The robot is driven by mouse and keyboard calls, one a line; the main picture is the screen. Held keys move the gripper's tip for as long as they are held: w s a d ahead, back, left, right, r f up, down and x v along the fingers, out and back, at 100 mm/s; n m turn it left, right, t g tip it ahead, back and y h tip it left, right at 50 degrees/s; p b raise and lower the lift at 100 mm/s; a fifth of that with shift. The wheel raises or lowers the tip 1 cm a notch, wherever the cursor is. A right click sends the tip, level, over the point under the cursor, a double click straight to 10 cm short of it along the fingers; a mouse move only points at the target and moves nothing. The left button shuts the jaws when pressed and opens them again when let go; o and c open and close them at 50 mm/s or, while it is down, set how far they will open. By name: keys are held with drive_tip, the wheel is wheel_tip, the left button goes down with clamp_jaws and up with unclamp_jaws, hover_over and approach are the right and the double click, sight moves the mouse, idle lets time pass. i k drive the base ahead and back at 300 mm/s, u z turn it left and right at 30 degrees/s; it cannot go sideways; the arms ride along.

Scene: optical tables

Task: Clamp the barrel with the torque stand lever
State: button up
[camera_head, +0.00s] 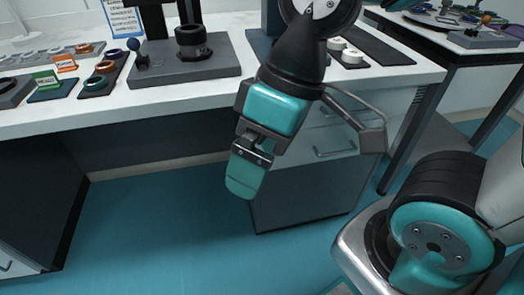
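The torque stand (215,70) is a grey base with dark upright posts on the white bench at the upper left. A black ringed barrel (191,42) stands upright on it. A lever with a dark blue ball knob (133,44) is at the stand's left side. Whether the lever touches the barrel cannot be told. My gripper (246,172) has teal fingers pointing down, in front of the bench's edge and lower than its top. It is right of the stand and apart from it. No object shows in it, and its finger gap is hidden from this angle.
Orange and green labelled blocks (55,70) and copper-coloured rings (100,75) lie left of the stand. White round parts (345,50) sit on the bench right of my arm. A drawer cabinet (310,185) stands below. Another table (460,40) is at upper right. Open floor lies lower left.

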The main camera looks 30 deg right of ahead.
sight(133, 44)
drive_tip(key=u, duration=2.25)
drive_tip(key=i, duration=0.45)
drive_tip(key=z, duration=2.8)
